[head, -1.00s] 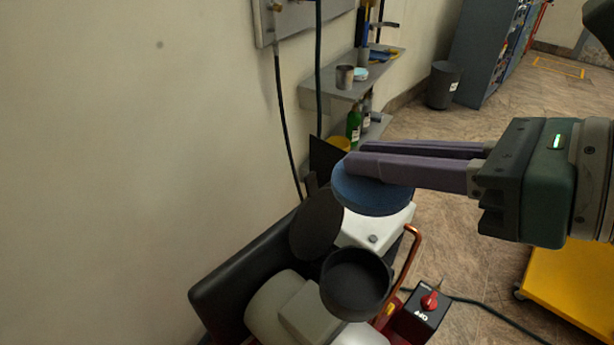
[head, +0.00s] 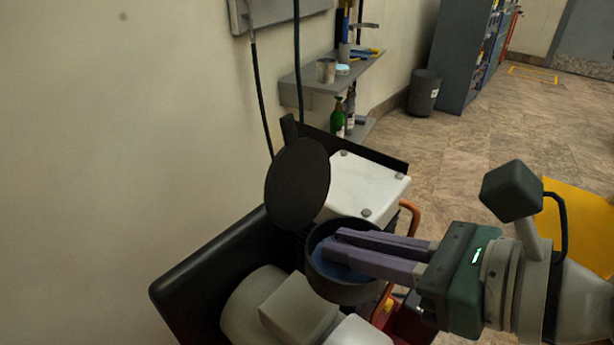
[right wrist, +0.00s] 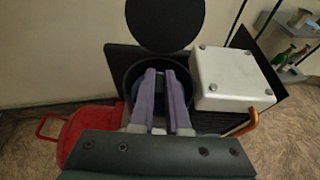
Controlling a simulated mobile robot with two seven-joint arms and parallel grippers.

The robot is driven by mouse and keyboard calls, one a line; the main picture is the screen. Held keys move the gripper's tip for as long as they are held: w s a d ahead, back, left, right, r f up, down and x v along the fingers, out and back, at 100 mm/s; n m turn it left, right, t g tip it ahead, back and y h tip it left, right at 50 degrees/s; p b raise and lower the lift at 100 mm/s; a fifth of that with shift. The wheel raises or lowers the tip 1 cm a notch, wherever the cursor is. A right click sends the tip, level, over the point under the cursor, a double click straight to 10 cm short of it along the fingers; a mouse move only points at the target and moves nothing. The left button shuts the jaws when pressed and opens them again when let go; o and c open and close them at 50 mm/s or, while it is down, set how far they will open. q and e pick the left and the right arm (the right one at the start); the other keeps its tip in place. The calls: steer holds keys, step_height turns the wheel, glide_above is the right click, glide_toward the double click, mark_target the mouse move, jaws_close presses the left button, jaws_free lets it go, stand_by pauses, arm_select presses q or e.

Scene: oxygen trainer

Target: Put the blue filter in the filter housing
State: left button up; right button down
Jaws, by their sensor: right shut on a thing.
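The filter housing (head: 348,292) is a round black cup with its round black lid (head: 297,184) standing open behind it. The blue filter (head: 338,262) is a thick blue disc, seen inside the cup's rim and partly covered by the fingers. My right gripper (head: 335,247) is shut on the blue filter, with its purple fingertips inside the housing opening. In the right wrist view the fingers (right wrist: 162,78) reach into the housing (right wrist: 130,80), and little of the filter shows. How deep the filter sits cannot be told. My left gripper is out of view.
A white box (head: 365,188) with bolts stands right behind the housing. A copper pipe (head: 410,217) rises beside it. Grey machine parts (head: 298,312) lie in front.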

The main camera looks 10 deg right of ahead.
steer(key=shift+r, duration=0.1)
steer(key=shift+f, duration=0.2)
steer(key=c, duration=0.9)
jaws_free()
steer(key=shift+s+d+r, duration=0.1)
steer(key=shift+s+r, duration=0.1)
steer(key=shift+r, duration=0.1)
steer(key=v, duration=1)
steer(key=s+a+f+n+g+h, duration=0.1)
steer(key=s+a+f+n+g, duration=0.35)
steer(key=n, duration=1.25)
steer(key=s+d+f+n+g+h, duration=0.2)
steer(key=d+n+h, duration=0.4)
steer(key=n, duration=0.7)
steer(key=shift+s+d+f+h, duration=0.25)
steer(key=shift+s+f+h, duration=0.25)
steer(key=shift+s, duration=0.45)
